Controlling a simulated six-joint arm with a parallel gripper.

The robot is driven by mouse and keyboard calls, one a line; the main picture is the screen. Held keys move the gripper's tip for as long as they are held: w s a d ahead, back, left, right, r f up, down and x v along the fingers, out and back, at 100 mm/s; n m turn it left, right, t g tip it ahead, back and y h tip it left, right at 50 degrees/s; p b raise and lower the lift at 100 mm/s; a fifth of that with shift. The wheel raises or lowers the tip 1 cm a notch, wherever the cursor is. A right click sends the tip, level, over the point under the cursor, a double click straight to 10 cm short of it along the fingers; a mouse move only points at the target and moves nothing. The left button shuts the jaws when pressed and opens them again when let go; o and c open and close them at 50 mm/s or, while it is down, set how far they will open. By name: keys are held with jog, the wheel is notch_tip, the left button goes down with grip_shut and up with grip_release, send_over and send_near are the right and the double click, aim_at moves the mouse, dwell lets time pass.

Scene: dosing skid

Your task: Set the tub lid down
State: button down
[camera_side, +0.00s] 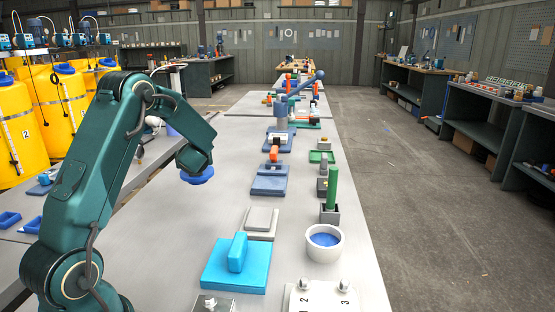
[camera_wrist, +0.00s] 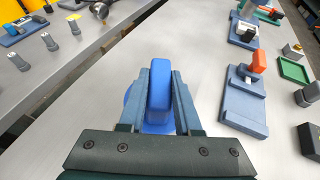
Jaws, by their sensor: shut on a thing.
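The tub lid (camera_side: 197,177) is a round blue disc. It hangs level or nearly so under my gripper (camera_side: 195,164), above the bare grey bench top in the side view. In the wrist view my gripper (camera_wrist: 160,78) is shut on the upright blue grip of the lid (camera_wrist: 159,100), with one finger on each side. A white round tub (camera_side: 310,247) with blue contents stands open at the front right of the bench, well apart from the lid.
A cyan block with a handle (camera_side: 222,268) and a grey plate (camera_side: 259,232) lie left of the tub. A green post in a dark base (camera_side: 330,214) stands behind it. Blue fixtures (camera_side: 269,187) line the bench right of my gripper. Bench (camera_side: 180,225) below the lid is clear.

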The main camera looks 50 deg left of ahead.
jog(key=shift+w+d+f, duration=0.4)
jog(key=shift+w+f, duration=0.7)
jog(key=shift+f, duration=0.25)
jog(key=shift+w+d+f, duration=0.4)
jog(key=shift+w+f, duration=0.7)
jog(key=shift+f, duration=0.25)
jog(key=shift+w+d+f, duration=0.4)
jog(key=shift+w+f, duration=0.7)
jog(key=shift+f, duration=0.25)
jog(key=shift+f, duration=0.2)
jog(key=c, duration=0.6)
grip_release()
jog(key=shift+r, duration=0.1)
